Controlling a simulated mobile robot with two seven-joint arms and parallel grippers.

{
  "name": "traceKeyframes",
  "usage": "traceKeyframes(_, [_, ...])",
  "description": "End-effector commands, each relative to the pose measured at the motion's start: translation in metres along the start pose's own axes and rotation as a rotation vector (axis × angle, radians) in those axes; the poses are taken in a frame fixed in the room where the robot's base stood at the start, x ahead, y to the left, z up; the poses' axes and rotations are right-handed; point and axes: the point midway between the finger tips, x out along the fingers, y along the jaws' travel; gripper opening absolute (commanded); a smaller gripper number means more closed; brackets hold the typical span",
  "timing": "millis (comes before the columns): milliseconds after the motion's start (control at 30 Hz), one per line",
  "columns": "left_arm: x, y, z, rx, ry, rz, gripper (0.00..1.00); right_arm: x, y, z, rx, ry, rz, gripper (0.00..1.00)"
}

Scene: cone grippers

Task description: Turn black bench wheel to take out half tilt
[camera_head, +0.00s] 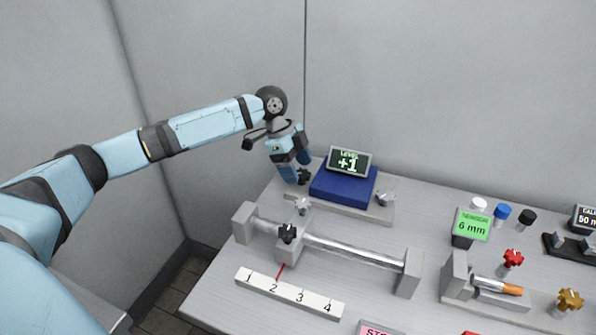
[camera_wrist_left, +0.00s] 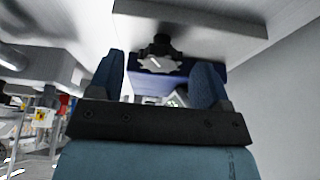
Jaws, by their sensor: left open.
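The black bench wheel (camera_head: 304,177) sits at the left end of the blue levelling block (camera_head: 345,183). It also shows in the left wrist view as a dark lobed knob (camera_wrist_left: 158,65) with a white mark, on a short black stem. My left gripper (camera_head: 298,168) reaches down at the wheel from above and behind. Its blue fingers are open, one on each side of the wheel, with gaps visible in the wrist view. The display (camera_head: 349,161) on the block reads LEVEL +1. My right gripper is not in view.
A green 6 mm sensor display (camera_head: 472,224) and red knob (camera_head: 513,258) stand right. The wall is close behind.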

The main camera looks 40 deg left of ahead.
Motion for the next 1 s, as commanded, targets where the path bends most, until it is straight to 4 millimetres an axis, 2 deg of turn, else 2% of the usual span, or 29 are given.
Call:
traceKeyframes(133, [0.008, 0.0, 0.0, -0.001, 0.0, -0.002, 0.71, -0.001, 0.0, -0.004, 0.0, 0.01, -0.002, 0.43])
traceKeyframes(400, [0.009, 0.0, 0.0, -0.001, 0.0, -0.001, 0.71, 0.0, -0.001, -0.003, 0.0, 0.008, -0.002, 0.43])
traceKeyframes(467, [0.009, 0.0, 0.0, -0.001, 0.0, -0.001, 0.6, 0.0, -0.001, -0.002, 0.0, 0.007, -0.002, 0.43])
traceKeyframes(633, [0.009, 0.0, 0.0, -0.001, 0.0, -0.001, 0.22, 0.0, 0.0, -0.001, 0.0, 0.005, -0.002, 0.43])
traceKeyframes(833, [0.006, -0.001, -0.001, 0.017, 0.0, 0.008, 0.22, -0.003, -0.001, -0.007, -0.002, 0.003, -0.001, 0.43])
traceKeyframes(1000, [0.002, -0.001, -0.004, 0.114, 0.0, 0.052, 0.22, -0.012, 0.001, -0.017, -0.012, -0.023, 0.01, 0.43])
